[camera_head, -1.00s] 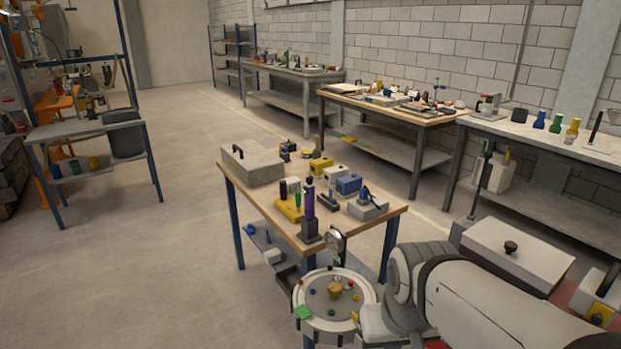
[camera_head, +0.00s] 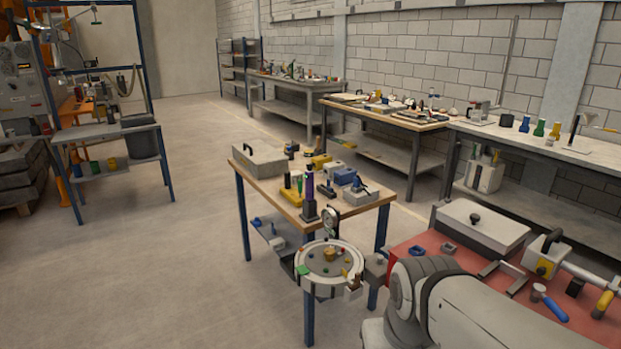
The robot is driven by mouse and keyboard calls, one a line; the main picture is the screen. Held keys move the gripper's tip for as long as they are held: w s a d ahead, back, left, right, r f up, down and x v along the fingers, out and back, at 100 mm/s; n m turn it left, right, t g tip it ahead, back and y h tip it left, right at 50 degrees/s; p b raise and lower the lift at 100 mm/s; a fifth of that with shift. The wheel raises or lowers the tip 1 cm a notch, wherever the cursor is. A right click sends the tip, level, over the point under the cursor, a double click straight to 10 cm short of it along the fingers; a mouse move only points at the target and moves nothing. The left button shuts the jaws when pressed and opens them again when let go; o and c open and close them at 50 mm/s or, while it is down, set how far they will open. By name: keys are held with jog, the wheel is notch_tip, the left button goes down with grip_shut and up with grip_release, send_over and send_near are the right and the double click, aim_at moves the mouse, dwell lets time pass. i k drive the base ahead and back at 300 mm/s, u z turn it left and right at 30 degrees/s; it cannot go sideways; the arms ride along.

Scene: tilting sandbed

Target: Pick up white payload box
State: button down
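The round sandbed (camera_head: 305,284) has a pale rim and stands at the front edge of the small wooden table, with small coloured pieces on it. A whitish box (camera_head: 334,168) sits among the tools on the table. I cannot tell which of these, if either, is the white payload box. My grey and white arm fills the bottom right. My gripper is not in view.
The small wooden table (camera_head: 292,214) also carries a grey case (camera_head: 262,161) and several tools. A red bench (camera_head: 410,246) with a pale lidded box (camera_head: 480,228) and tools stands at right. Open floor lies to the left.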

aim_at(329, 169)
jog(key=z, duration=0.2)
jog(key=i, duration=0.75)
jog(key=u, duration=0.55)
jog(key=k, duration=0.6)
jog(key=u, duration=0.85)
jog(key=k, duration=0.8)
jog(key=u, duration=0.65)
jog(key=i, duration=1.4)
jog(key=z, duration=0.3)
jog(key=i, duration=1.65)
jog(key=z, duration=0.65)
jog(key=i, duration=1.5)
jog(key=z, duration=0.8)
